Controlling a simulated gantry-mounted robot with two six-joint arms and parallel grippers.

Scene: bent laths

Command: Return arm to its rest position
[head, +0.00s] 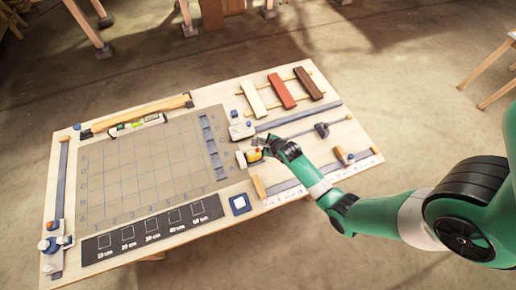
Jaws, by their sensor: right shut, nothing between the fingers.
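My right arm, green with black joints, comes in from the right edge in the head view. My right gripper (262,146) is low over the right part of the wooden board, next to a small yellow item (254,155). The gripper is shut and empty. Whether it touches the yellow item cannot be told. My left gripper does not show.
The board holds a grey grid mat (150,170), a black strip with squares (150,230) and a level (137,125). Three laths, cream (254,100), red (282,91) and dark brown (308,83), lie at the upper right. A blue-and-white pad (240,204) lies near the front edge.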

